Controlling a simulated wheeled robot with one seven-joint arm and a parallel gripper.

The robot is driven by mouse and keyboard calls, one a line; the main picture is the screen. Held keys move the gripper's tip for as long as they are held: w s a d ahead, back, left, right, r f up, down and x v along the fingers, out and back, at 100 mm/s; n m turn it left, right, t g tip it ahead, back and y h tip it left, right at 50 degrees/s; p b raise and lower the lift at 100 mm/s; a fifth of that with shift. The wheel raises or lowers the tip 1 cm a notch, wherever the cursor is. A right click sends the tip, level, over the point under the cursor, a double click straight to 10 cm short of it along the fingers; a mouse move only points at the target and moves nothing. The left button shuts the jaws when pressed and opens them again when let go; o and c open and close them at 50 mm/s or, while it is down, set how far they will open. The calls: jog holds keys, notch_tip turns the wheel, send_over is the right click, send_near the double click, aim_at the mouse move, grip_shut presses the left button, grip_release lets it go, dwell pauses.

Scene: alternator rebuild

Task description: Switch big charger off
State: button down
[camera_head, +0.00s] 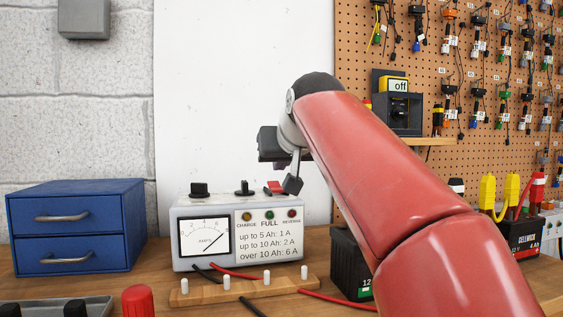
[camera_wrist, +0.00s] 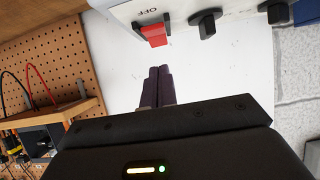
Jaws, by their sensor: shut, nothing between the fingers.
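The big charger (camera_head: 240,262) is a white box on the bench with an amp meter (camera_head: 204,238), small lamps and two black knobs on top. Its red rocker switch (camera_head: 275,187) is at the top right, and it also shows in the wrist view (camera_wrist: 154,35) beside the label OFF. The meter needle leans right of centre. My gripper (camera_head: 292,185) is shut and empty, beside the switch on its right. In the wrist view its fingertips (camera_wrist: 159,70) point at the switch and look a little short of it. I cannot tell for sure whether they touch.
A wooden strip with white pegs (camera_head: 240,290) and cables lies before the charger. A blue drawer box (camera_head: 75,228) stands at left. A dark battery (camera_head: 350,262) is partly behind my arm. A shelf device (camera_head: 404,112) shows "off". The white wall panel stands close behind.

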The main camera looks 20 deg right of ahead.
notch_tip(320, 180, up, 3)
jog(key=shift+f+p, duration=0.2)
jog(key=shift+p, duration=0.55)
jog(key=s+r+b, duration=0.1)
jog(key=s+r, duration=0.1)
jog(key=s, duration=0.7)
jog(key=shift+s, duration=0.4)
